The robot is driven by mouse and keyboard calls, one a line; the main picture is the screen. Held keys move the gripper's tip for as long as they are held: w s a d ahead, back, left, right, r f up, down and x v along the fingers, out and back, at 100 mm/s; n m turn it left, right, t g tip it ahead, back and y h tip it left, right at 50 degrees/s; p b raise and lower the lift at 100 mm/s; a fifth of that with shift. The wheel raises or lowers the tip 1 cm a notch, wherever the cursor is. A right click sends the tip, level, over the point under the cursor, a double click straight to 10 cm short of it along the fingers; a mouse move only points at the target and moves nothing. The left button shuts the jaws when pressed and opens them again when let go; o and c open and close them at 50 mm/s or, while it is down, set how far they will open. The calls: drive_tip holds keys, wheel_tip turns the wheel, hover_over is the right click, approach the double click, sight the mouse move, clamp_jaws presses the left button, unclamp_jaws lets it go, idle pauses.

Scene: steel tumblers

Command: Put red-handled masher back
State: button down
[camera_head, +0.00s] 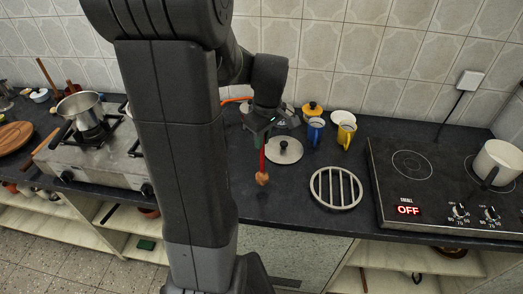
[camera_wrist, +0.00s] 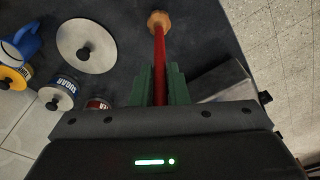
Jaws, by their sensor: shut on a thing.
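The red-handled masher (camera_head: 263,168) has a thin red shaft and a brown wooden end. My gripper (camera_head: 259,132) is shut on it near its upper part, and it hangs down over the dark countertop (camera_head: 285,207). I cannot tell if the wooden end touches the counter. In the wrist view my gripper's green fingers (camera_wrist: 157,84) close around the masher (camera_wrist: 159,45), whose brown end points away from them. The part between and behind the fingers is hidden.
A round steel lid (camera_head: 283,150) lies right beside the masher, with a metal trivet (camera_head: 336,188) further right. Blue (camera_head: 315,132) and yellow (camera_head: 346,136) mugs stand behind. A hob (camera_head: 447,182) with a white pot fills the right; a gas stove (camera_head: 90,150) is left. The front counter is clear.

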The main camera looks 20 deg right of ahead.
drive_tip(key=shift+f, duration=1.95)
drive_tip(key=shift+f, duration=0.15)
drive_tip(key=c, duration=1.4)
unclamp_jaws()
wheel_tip(320, 180, up, 12)
drive_tip(key=s, duration=0.1)
drive_tip(key=shift+s+d, duration=0.15)
drive_tip(key=shift+d, duration=0.15)
